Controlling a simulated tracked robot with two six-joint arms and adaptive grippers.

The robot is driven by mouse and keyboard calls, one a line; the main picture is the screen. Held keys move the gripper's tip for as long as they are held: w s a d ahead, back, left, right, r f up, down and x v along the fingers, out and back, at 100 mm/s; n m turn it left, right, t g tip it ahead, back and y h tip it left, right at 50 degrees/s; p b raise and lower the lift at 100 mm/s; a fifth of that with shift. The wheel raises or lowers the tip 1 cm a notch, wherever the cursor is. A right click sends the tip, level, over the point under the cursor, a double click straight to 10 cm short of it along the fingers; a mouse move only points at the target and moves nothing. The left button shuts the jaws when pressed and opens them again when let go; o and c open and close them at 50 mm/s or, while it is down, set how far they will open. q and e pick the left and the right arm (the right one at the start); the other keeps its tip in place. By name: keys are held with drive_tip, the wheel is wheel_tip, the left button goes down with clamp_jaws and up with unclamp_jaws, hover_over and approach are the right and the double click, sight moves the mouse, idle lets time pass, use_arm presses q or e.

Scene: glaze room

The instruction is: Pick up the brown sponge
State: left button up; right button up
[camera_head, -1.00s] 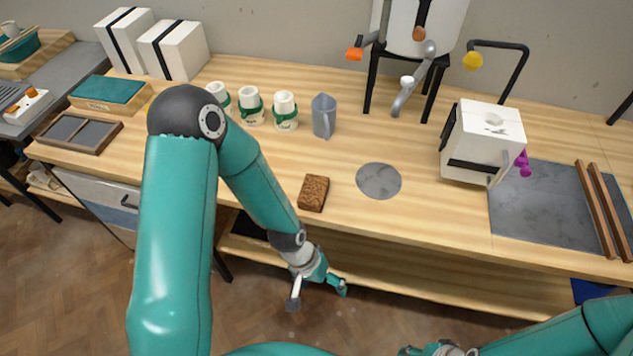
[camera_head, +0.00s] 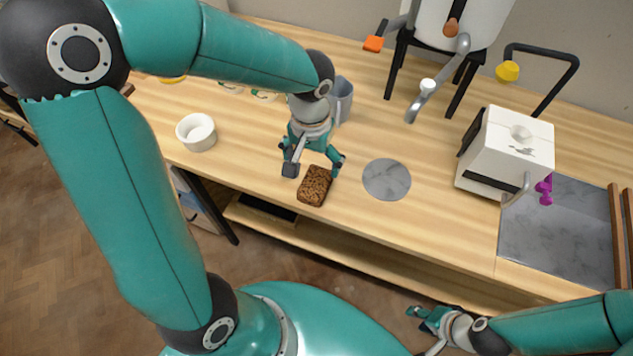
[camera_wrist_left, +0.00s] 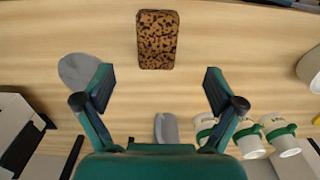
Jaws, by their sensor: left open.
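The brown sponge (camera_head: 314,186), a speckled dark block, lies flat on the wooden bench near its front edge. It also shows at the top middle of the left wrist view (camera_wrist_left: 157,40). My left gripper (camera_head: 313,168) is open and empty above the bench, just behind the sponge in the head view. In the left wrist view its two fingers (camera_wrist_left: 158,85) are spread wide, and the sponge lies beyond the tips, not between them. My right gripper (camera_head: 424,330) is low at the bottom right, in front of the bench, with its fingers apart and nothing seen between them.
A grey round disc (camera_head: 386,179) lies right of the sponge. A grey jug (camera_head: 343,98) stands close behind my left gripper. A white bowl (camera_head: 196,132) stands to the left. Green-banded cups (camera_wrist_left: 281,140) are partly hidden by my arm. A white box-like device (camera_head: 508,150) stands right.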

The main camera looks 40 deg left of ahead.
sight(313, 188)
use_arm(q)
wheel_tip(313, 188, down, 5)
drive_tip(key=shift+s+r, duration=0.1)
drive_tip(key=shift+s+d+f, duration=0.1)
drive_tip(key=shift+d+f, duration=0.05)
drive_tip(key=shift+f, duration=1.25)
drive_tip(key=shift+s+d+f, duration=0.1)
drive_tip(key=shift+d+f, duration=0.05)
drive_tip(key=shift+f, duration=1.2)
drive_tip(key=c, duration=0.9)
